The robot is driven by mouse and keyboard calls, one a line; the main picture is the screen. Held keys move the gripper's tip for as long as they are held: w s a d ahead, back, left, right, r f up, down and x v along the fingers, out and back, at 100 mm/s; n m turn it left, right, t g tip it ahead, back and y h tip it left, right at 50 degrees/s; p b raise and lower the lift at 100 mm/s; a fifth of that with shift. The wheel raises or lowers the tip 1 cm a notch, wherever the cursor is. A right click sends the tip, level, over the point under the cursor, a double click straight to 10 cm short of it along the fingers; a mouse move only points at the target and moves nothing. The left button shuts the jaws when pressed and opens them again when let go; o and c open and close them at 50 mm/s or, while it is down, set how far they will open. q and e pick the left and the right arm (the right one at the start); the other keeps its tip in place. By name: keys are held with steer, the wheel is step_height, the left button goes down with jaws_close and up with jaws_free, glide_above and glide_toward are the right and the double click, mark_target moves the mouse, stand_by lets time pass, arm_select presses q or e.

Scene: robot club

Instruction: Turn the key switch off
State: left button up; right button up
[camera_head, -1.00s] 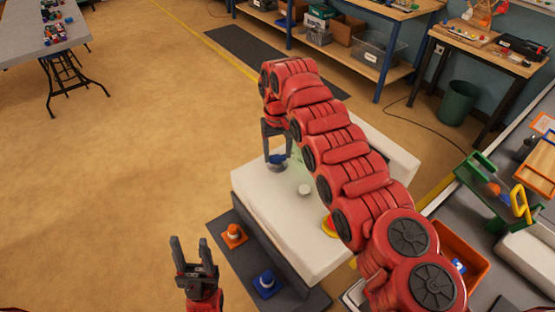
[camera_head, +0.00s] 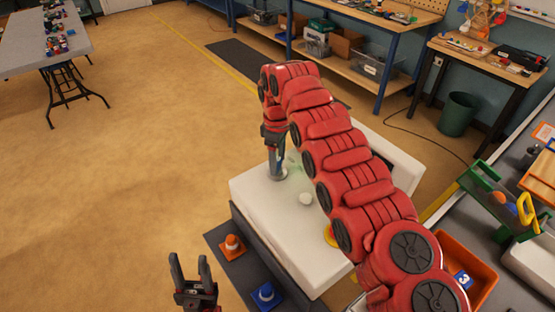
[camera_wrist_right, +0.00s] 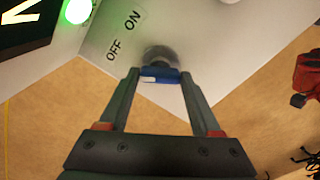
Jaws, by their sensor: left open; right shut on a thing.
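The key switch has a round metal base (camera_head: 277,174) on the white box (camera_head: 268,215). In the right wrist view its blue key handle (camera_wrist_right: 160,75) shows, with a small white mark at its left end. My right gripper (camera_wrist_right: 156,82) is shut on the handle from both sides; in the head view it stands over the switch (camera_head: 277,165). The OFF label (camera_wrist_right: 113,49) and the ON label (camera_wrist_right: 133,20) lie up and left of the key. I cannot tell which one the key points at. My left gripper (camera_head: 190,265) is open and empty, off the box's left side.
A green lamp (camera_wrist_right: 77,10) is lit beside the labels. Orange (camera_head: 232,244) and blue (camera_head: 266,294) cones stand on the dark ledge. A green carrier (camera_head: 490,205) is at right.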

steer(key=shift+r+n, duration=0.15)
steer(key=shift+n, duration=0.95)
steer(key=o, duration=1.4)
step_height(320, 180, up, 2)
steer(key=shift+r, duration=0.2)
step_height(320, 180, up, 4)
steer(key=shift+a+f+p, duration=0.1)
steer(key=shift+a+p, duration=0.05)
steer(key=shift+p, duration=0.95)
steer(key=shift+r+p, duration=5.55)
